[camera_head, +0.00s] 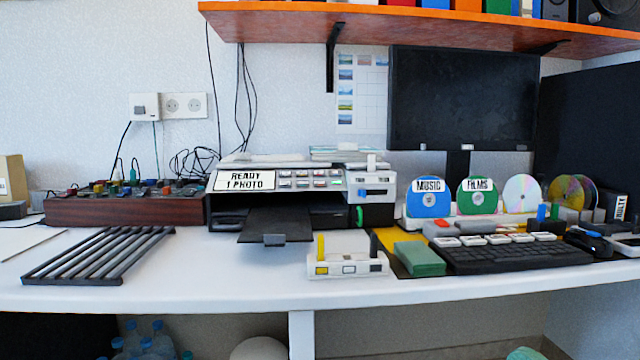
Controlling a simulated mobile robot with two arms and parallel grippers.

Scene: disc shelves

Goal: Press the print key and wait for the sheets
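The printer (345,215) stands at the middle of the desk against the wall. Its label (245,181) reads "READY 1 PHOTO". Several small light keys (304,179) sit on its front panel to the right of the label; their markings are too small to read, so I cannot tell which is the print key. A dark output tray (275,226) sticks out at the front, and I see no sheets on it. Neither of my grippers is in view.
A black slatted rack (98,256) lies at the left, before a wooden mixer box (125,208). A white block (347,263), a green stack (419,258) and a black keyboard (515,254) lie right of the tray. Discs (428,200) stand behind. An orange shelf (430,24) hangs above.

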